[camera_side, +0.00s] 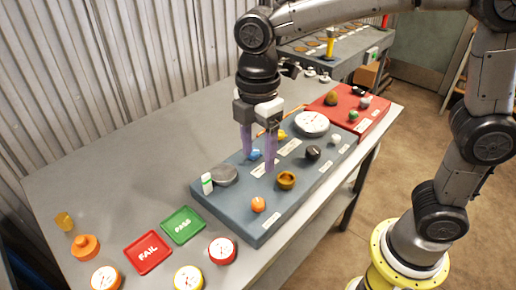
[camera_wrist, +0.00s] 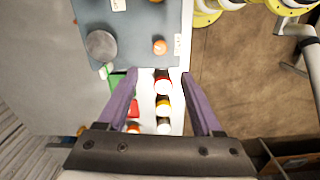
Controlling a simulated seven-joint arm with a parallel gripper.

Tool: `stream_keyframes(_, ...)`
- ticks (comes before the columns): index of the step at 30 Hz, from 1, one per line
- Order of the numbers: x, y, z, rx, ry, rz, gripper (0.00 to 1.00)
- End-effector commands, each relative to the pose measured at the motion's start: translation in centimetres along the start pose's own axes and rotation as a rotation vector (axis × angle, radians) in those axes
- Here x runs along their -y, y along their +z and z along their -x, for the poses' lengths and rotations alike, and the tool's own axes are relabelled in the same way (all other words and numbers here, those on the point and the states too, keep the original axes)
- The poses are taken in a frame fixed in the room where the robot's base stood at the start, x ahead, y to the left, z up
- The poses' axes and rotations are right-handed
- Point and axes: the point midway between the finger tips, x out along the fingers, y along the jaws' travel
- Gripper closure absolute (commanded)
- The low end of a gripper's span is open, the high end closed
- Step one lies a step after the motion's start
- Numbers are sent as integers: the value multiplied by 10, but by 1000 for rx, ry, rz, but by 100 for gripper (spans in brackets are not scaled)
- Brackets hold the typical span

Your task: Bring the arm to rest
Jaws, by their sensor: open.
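My gripper (camera_side: 259,160) points down over the blue-grey panel (camera_side: 225,200) with its two purple fingers apart and nothing held. In the side view a blue knob (camera_side: 255,154) shows between the fingers; I cannot tell how far the tips are above the panel. In the wrist view the open fingers (camera_wrist: 159,75) frame several round gauges on the bench below, including a red one (camera_wrist: 163,84), with clear space between the tips.
The panel carries a brass fitting (camera_side: 286,180), orange knob (camera_side: 258,204), black knob (camera_side: 312,153) and white gauge (camera_side: 312,123). A red panel (camera_side: 375,121) lies behind. Red FAIL (camera_side: 148,252) and green PASS (camera_side: 183,225) trays lie in front. The bench's left side (camera_side: 100,180) is clear.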

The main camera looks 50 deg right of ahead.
Motion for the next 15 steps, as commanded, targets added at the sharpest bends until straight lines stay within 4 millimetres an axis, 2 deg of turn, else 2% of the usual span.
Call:
stream_keyframes(11,-1,2,2,-1,2,-7,33)
stream_keyframes(15,-4,23,26,-35,58,-63,33)
